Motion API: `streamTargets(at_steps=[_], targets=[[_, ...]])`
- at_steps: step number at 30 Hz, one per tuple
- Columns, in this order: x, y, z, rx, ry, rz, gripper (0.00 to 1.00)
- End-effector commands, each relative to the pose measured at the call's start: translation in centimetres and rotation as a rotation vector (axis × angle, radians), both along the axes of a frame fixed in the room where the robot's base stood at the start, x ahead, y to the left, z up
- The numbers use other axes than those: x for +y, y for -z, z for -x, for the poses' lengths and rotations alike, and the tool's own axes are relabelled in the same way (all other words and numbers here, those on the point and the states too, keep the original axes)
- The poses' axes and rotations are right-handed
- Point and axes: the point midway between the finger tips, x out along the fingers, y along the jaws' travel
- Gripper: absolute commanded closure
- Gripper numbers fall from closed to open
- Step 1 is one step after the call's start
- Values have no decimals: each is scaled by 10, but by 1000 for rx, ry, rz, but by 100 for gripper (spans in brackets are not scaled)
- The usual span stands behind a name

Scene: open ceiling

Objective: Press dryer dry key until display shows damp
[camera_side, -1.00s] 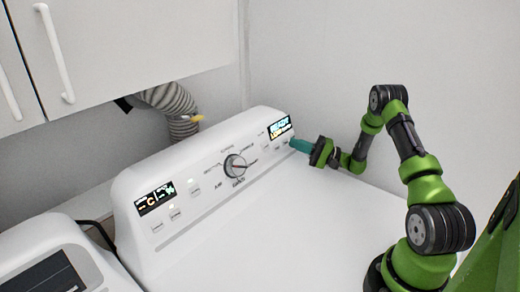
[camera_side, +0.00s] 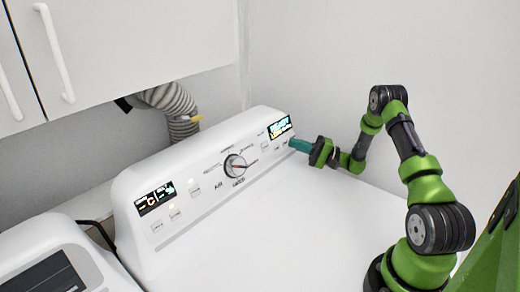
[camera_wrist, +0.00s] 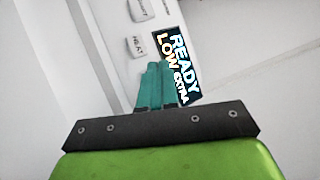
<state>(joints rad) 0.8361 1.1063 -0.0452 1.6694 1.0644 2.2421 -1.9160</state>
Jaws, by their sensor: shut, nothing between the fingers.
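The white dryer (camera_side: 225,205) has a long sloped control panel with a lit right display (camera_side: 280,127). In the wrist view this display (camera_wrist: 178,66) reads "READY", "LOW" and "EXTRA", with its lower edge close to the fingers. My gripper (camera_side: 291,143) has teal fingers, shut and empty, with their tips at the panel's right end just below the display. In the wrist view my gripper (camera_wrist: 156,66) covers the panel beside the display. No key labelled dry is readable; one may be hidden by the fingers. I cannot tell whether the tips touch a key.
A heat key (camera_wrist: 136,45) and another key (camera_wrist: 141,9) sit left of the display. A round dial (camera_side: 235,165) is mid-panel, and a second lit display (camera_side: 155,198) is at the panel's left. Cabinets (camera_side: 120,50) hang above. The dryer top is clear.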

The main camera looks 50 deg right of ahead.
Motion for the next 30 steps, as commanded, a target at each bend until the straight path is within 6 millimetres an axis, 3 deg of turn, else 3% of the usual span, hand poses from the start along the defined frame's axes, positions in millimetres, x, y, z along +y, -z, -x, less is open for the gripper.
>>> streamTargets(at_steps=[30], targets=[[0,4,-11,1,0,1,100]])
